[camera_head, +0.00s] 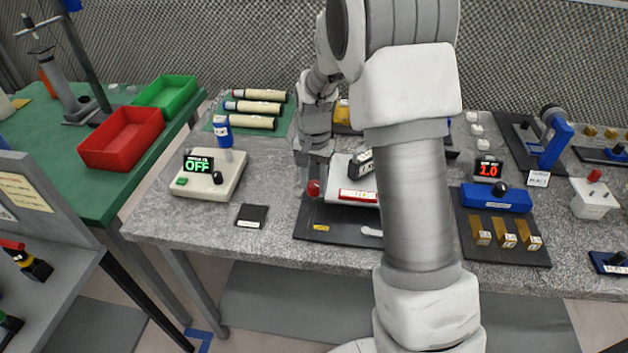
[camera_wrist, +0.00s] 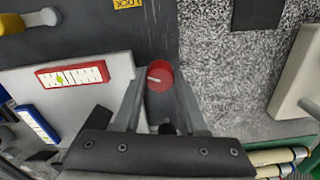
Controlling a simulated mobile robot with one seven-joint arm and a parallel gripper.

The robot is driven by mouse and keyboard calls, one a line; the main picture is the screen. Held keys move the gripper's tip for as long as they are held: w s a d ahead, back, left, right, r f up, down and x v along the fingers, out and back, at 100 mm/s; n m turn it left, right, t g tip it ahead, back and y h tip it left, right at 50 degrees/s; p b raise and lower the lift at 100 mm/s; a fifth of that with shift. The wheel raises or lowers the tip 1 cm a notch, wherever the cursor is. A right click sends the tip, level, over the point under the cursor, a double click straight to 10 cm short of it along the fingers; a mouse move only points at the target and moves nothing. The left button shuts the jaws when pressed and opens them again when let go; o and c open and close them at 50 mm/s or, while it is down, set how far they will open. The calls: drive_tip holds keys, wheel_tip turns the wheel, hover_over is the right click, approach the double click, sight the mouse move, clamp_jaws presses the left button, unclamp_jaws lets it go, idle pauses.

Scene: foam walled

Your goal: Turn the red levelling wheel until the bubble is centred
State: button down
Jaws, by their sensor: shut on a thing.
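The red levelling wheel (camera_wrist: 159,77) with a white mark lies between the fingertips of my gripper (camera_wrist: 161,82) in the wrist view. My gripper is shut on it. In the head view the red wheel (camera_head: 313,188) shows at the left end of the white platform (camera_head: 340,168), below my gripper (camera_head: 312,178). A red-framed vial (camera_wrist: 72,75) on the platform holds a yellow-green bubble, left of the vial's middle in the wrist view. The red-framed vial also shows in the head view (camera_head: 358,196). A blue-framed vial (camera_wrist: 38,123) sits nearby; its bubble is too small to judge.
The platform stands on a dark base plate (camera_head: 335,232) with a yellow LOCK label (camera_wrist: 127,3). A black pad (camera_head: 251,215) and a white switch box (camera_head: 208,176) reading OFF stand left. A blue device (camera_head: 497,198) stands right. My arm hides part of the bench.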

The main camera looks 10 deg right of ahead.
sight(313, 184)
drive_tip(key=n, duration=0.6)
drive_tip(key=shift+r, duration=0.1)
drive_tip(key=n+p, duration=0.1)
drive_tip(key=n, duration=0.5)
idle(0.4)
drive_tip(key=shift+c, duration=2.3)
unclamp_jaws()
wheel_tip(313, 184, up, 8)
drive_tip(key=p, duration=0.6)
drive_tip(key=shift+a, duration=0.1)
